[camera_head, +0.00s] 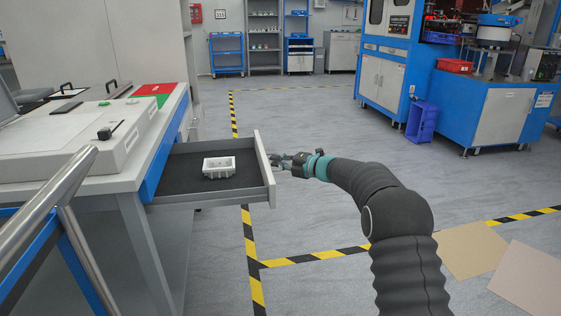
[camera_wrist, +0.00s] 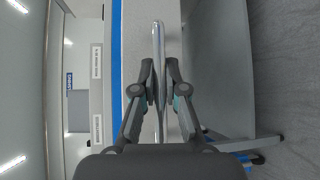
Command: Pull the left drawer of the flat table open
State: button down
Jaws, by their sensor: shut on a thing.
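The drawer (camera_head: 268,165) of the flat table (camera_head: 110,183) stands pulled out, with a dark lined floor. A small grey metal part (camera_head: 220,167) lies inside it. My gripper (camera_head: 277,162) is at the outer face of the drawer front. In the wrist view my gripper (camera_wrist: 160,75) has its two fingers on either side of a shiny bar handle (camera_wrist: 158,40) and is shut on it. The handle is mostly hidden in the head view. The drawer front (camera_wrist: 172,22) shows behind the handle in the wrist view.
A metal rail (camera_head: 45,190) is in the left foreground. A blue machine cabinet (camera_head: 390,60) and a blue crate (camera_head: 421,121) stand at the back right. Cardboard sheets (camera_head: 470,250) lie on the floor at right. The floor beyond the drawer is clear.

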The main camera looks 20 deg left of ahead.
jog(key=c, duration=1.2)
grip_release()
jog(key=shift+w+d, duration=0.1)
jog(key=v, duration=1.2)
